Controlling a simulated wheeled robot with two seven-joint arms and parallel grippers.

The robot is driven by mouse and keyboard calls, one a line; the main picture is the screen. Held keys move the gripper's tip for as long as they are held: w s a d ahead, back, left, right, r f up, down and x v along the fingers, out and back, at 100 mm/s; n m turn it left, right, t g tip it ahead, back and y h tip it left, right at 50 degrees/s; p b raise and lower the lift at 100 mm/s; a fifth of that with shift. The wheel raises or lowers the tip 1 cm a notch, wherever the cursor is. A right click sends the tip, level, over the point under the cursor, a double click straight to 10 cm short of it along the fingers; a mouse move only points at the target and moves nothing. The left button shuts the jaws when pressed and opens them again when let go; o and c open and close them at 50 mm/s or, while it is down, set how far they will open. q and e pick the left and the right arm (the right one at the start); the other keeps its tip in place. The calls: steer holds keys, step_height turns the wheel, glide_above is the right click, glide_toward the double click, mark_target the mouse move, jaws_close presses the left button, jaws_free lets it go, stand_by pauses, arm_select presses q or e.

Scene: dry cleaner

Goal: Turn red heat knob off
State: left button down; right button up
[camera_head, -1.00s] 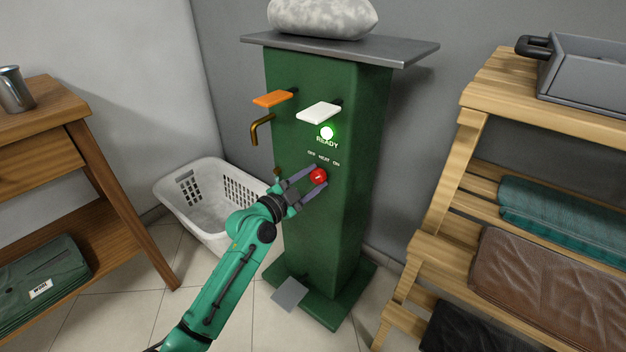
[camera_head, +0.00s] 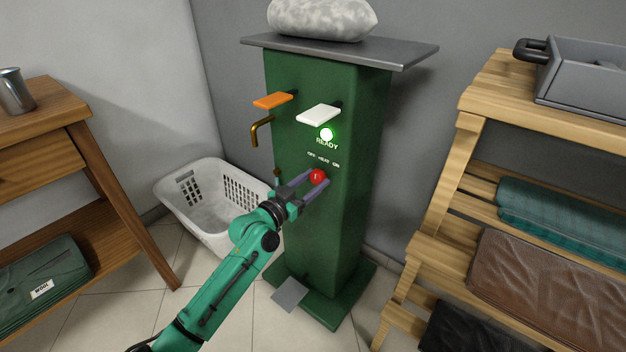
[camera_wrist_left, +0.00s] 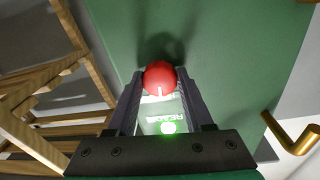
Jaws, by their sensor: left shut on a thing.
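The red heat knob (camera_head: 317,176) is on the front of the green machine (camera_head: 335,225), under small OFF, HEAT and ON lettering. My left gripper (camera_head: 316,181) has its two fingers on either side of the knob and is shut on it. In the left wrist view the red knob (camera_wrist_left: 160,79) sits between the fingertips, with a small white mark on its lower edge. The green READY light (camera_head: 327,134) above the knob is lit. My right gripper is not in view.
An orange lever (camera_head: 272,100), a white lever (camera_head: 318,114) and a brass spout (camera_head: 260,130) stick out above the knob. A white laundry basket (camera_head: 205,210) stands at the left. A wooden shelf (camera_head: 470,130) with folded clothes stands at the right.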

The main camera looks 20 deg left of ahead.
arm_select(q)
steer(key=n, duration=0.3)
steer(key=shift+p, duration=0.4)
steer(key=n+p, duration=0.1)
steer(key=n, duration=0.2)
steer(key=shift+d+t, duration=0.1)
steer(key=shift+t, duration=0.2)
steer(key=n+p, duration=0.1)
steer(key=n, duration=0.2)
steer(key=shift+y, duration=0.4)
steer(key=shift+n, duration=1.1)
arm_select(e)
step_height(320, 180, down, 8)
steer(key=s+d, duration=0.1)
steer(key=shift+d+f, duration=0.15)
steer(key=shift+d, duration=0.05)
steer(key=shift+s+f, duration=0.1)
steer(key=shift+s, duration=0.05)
arm_select(q)
steer(key=shift+c, duration=1.4)
jaws_free()
